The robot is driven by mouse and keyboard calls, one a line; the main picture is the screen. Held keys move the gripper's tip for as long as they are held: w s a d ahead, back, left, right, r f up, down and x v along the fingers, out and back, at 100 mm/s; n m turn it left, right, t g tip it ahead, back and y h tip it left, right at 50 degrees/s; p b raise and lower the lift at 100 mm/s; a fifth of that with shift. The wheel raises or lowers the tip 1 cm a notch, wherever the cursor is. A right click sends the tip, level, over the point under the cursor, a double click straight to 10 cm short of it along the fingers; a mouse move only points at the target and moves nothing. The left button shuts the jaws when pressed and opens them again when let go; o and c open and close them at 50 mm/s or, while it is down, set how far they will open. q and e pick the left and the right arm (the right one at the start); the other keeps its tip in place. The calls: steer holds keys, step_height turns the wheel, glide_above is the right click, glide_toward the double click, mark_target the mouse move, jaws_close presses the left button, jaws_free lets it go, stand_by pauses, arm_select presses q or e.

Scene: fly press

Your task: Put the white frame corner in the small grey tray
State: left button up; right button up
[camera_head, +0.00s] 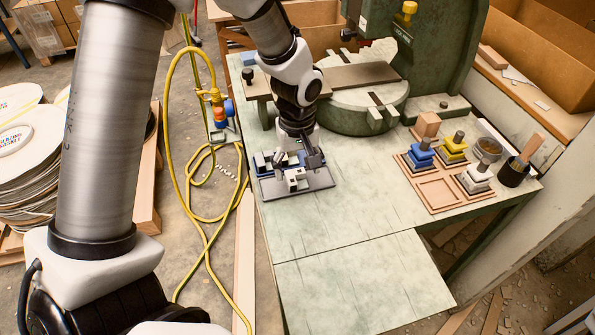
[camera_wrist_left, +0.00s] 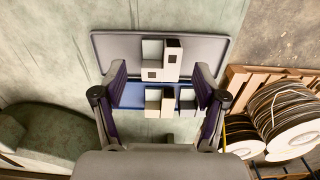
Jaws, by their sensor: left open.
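The small grey tray (camera_head: 322,181) lies near the left edge of the green table, and its rim also shows in the left wrist view (camera_wrist_left: 105,45). A white stepped piece (camera_wrist_left: 172,62), which looks like the white frame corner, is over the tray; it shows small in the head view (camera_head: 294,179). I cannot tell whether it touches the tray floor. A blue strip (camera_wrist_left: 127,95) with more pale blocks (camera_wrist_left: 166,103) lies nearer the wrist camera. My right gripper is out of view.
A green fly press (camera_head: 440,50) with a round bed (camera_head: 345,108) stands behind. At the right, a wooden rack (camera_head: 437,193) holds blue, yellow and white blocks, beside a black cup (camera_head: 513,173). The front table is clear. A yellow hose (camera_head: 172,150) hangs left.

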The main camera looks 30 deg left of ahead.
arm_select(q)
step_height(320, 180, up, 10)
steer(key=shift+p, duration=0.4)
